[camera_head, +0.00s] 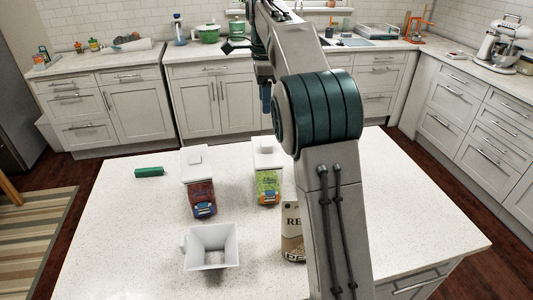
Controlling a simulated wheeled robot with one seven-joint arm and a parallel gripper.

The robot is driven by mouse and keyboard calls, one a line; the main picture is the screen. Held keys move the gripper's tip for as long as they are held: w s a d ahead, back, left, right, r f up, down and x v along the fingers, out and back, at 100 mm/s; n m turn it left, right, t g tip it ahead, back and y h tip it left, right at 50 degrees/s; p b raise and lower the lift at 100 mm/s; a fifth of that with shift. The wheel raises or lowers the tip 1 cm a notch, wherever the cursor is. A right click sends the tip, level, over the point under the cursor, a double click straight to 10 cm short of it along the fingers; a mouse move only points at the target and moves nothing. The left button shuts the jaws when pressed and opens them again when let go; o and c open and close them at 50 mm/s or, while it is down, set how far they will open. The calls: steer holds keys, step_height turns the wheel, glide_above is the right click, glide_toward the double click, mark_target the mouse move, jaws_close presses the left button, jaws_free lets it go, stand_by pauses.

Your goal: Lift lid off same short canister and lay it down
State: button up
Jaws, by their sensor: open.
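Two clear canisters with white lids stand on the speckled island counter. The left canister (201,195) holds dark red contents, and its white lid (195,163) is on top. The right canister (267,184) holds green and yellow contents, and its white lid (266,156) is on top. From this angle I cannot tell which canister is shorter. My gripper (266,100) shows only in part, as a small dark blue piece above and behind the right canister, apart from its lid. It appears empty and open. My arm's large elbow hides much of the area to its right.
A white square container (211,236) stands at the front of the island counter (130,230). A printed bag (292,235) is partly behind my arm. A small green object (149,172) lies at the left. Cabinets line the back.

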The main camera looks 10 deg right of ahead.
glide_above(267, 143)
steer(key=f, duration=0.8)
steer(key=shift+w+a, duration=0.2)
steer(key=shift+w, duration=0.05)
steer(key=shift+s+d+f, duration=0.1)
steer(key=shift+f, duration=1.25)
steer(key=shift+s+d+f, duration=0.1)
steer(key=shift+f, duration=1.25)
steer(key=c, duration=1.1)
